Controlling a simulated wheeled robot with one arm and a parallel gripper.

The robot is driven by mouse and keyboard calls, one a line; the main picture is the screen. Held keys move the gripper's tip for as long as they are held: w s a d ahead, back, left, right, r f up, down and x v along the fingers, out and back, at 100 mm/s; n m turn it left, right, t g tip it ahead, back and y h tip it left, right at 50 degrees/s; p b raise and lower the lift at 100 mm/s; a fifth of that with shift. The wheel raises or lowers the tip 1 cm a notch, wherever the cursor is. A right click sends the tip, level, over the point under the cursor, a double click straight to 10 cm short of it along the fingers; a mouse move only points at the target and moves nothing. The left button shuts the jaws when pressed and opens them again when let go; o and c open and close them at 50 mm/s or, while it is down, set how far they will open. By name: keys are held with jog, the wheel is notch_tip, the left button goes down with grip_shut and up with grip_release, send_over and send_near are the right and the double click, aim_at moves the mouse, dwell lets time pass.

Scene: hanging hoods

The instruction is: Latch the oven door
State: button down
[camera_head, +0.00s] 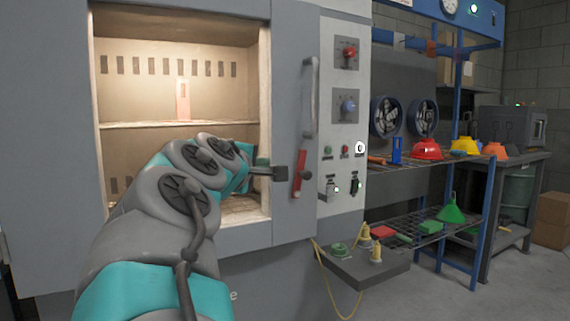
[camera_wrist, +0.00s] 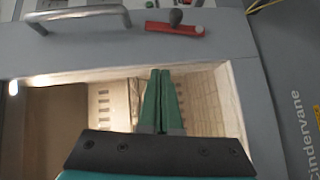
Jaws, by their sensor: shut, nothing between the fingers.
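The grey oven door (camera_head: 292,40) has a large window onto the lit chamber. Whether it sits fully flush cannot be told. A red latch lever (camera_head: 300,173) with a dark knob is on the door's right part, below the grey bar handle (camera_head: 311,98). The lever stands nearly upright, slightly tilted, roughly along the handle. In the wrist view the lever (camera_wrist: 174,28) lies beyond my fingertips, beside the handle (camera_wrist: 82,17). My gripper (camera_wrist: 160,73) is shut and empty, its green fingers together in front of the window. In the head view my gripper (camera_head: 266,168) is just left of the lever, apparently apart from it.
The control panel (camera_head: 343,110) with knobs and buttons is right of the door. A low grey box (camera_head: 350,270) with yellow fittings and a cable sits below it. A wire rack (camera_head: 440,168) with coloured bowls stands further right. Floor at the lower right is clear.

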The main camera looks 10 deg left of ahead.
jog(key=p, duration=0.2)
send_near(297, 162)
jog(key=w, duration=0.2)
jog(key=w+a, duration=0.1)
jog(key=w, duration=0.1)
jog(key=shift+w+a+f, duration=0.2)
jog(key=shift+w+a, duration=0.05)
jog(key=shift+w+d+f, duration=0.1)
jog(key=shift+w+d, duration=0.3)
jog(key=shift+d, duration=0.2)
jog(key=shift+w+d+f, duration=0.15)
jog(key=shift+w+d, duration=0.2)
jog(key=shift+d, duration=0.25)
jog(key=shift+s, duration=0.1)
